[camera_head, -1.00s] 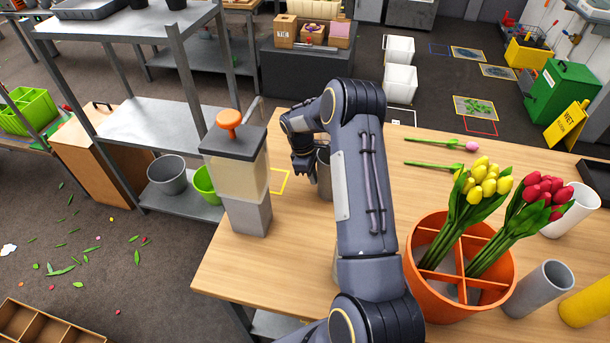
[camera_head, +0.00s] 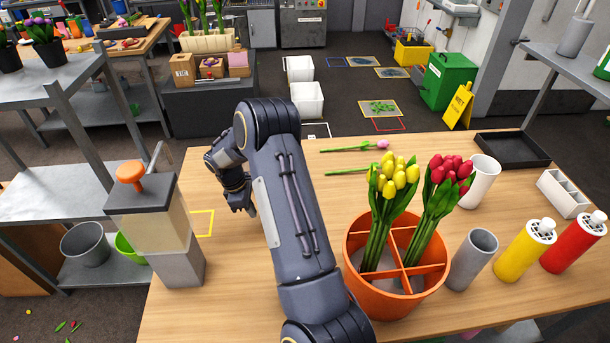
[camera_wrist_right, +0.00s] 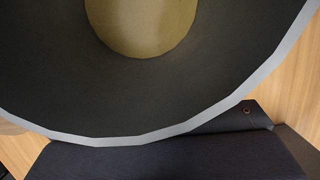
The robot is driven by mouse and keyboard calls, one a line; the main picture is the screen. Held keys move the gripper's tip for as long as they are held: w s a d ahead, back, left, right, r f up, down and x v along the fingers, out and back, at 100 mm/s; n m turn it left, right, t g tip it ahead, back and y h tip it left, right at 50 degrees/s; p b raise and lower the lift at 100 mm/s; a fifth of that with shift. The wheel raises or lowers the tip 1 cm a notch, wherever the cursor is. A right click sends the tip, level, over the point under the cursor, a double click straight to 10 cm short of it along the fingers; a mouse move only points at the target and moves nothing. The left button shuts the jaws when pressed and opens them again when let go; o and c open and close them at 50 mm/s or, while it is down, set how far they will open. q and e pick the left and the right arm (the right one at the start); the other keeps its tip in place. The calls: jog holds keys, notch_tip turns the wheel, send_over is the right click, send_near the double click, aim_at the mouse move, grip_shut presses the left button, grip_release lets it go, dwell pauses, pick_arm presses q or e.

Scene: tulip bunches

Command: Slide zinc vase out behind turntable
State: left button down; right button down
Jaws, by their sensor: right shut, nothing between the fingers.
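The orange turntable (camera_head: 385,305) is a round, divided bin at the right of centre, holding yellow tulips (camera_head: 396,180) and red tulips (camera_head: 450,172). A grey, zinc-looking vase (camera_head: 473,260) stands upright just right of it. My right gripper (camera_head: 242,208) is low over the table, left of the turntable, shut and empty. In the right wrist view a round open vessel with a grey rim (camera_wrist_right: 150,134), dark walls and an olive floor fills the upper part. I cannot tell which vessel it is; in the head view my right arm may hide it. My left gripper is out of view.
A dispenser (camera_head: 155,225) with an orange knob stands at the table's left edge, near a yellow square outline (camera_head: 203,224). A white vase (camera_head: 481,182), a yellow bottle (camera_head: 524,250) and a red bottle (camera_head: 574,243) stand at right. Loose stems lie behind.

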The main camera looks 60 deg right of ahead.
notch_tip(320, 180, up, 15)
jog(key=p, duration=0.7)
jog(key=s+d, duration=0.6)
jog(key=s, duration=0.2)
jog(key=s+d+b, duration=0.1)
jog(key=s+d, duration=0.4)
jog(key=s, duration=0.4)
jog(key=shift+s+d+f, duration=0.15)
jog(key=shift+s+d, duration=0.15)
jog(key=shift+d, duration=0.1)
jog(key=shift+a, duration=0.1)
